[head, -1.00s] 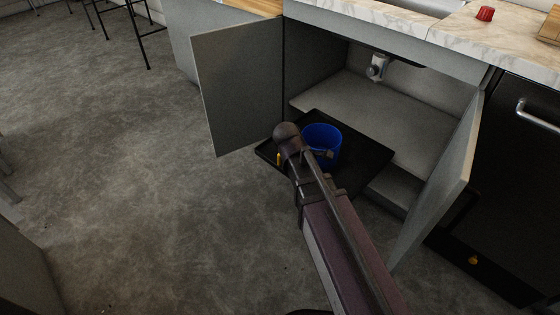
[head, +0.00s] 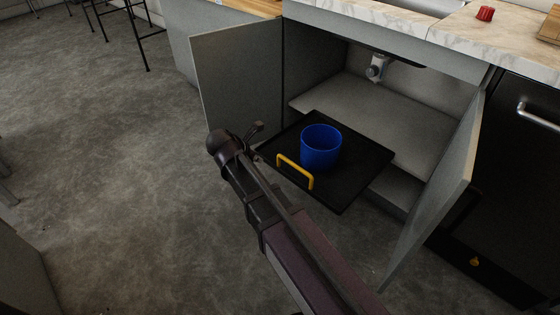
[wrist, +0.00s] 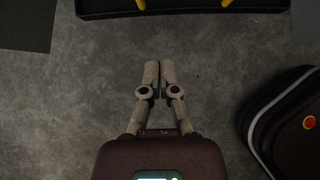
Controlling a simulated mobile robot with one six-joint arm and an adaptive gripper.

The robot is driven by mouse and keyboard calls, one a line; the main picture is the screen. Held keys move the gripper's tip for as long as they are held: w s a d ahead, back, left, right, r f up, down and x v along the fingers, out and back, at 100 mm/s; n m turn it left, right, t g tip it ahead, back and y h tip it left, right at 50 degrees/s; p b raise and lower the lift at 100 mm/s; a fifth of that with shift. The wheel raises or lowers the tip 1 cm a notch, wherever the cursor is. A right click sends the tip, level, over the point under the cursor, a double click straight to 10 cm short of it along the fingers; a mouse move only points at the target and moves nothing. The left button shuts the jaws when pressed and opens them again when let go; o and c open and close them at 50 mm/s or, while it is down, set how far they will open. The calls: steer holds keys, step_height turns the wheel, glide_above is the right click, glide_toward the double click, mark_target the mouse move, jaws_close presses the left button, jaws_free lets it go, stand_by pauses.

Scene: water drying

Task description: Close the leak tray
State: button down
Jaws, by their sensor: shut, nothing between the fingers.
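The leak tray (head: 345,193) is a flat black tray that sticks out of the open cabinet under the sink. A yellow handle (head: 295,170) stands at its front edge, and a blue bucket (head: 321,150) stands upright on it. My gripper (head: 257,128) is left of the handle in the head view. In the wrist view my gripper (wrist: 159,68) has its two fingers together, with nothing between them, over the floor. The tray's front edge (wrist: 185,13) and the lower ends of the yellow handle (wrist: 140,4) show at the top there, apart from the fingertips.
The left cabinet door (head: 240,85) and the right cabinet door (head: 438,190) stand open on either side of the tray. A drain pipe (head: 376,68) hangs inside the cabinet (head: 400,115).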

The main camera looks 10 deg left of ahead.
steer(key=shift+f, duration=0.1)
steer(key=w+d+r+b+x, duration=0.1)
steer(key=b+x, duration=0.7)
steer(key=x, duration=0.5)
steer(key=shift+w+d+r, duration=0.2)
steer(key=shift+w+r, duration=0.1)
steer(key=shift+r, duration=0.05)
stand_by(0.4)
steer(key=shift+w, duration=0.15)
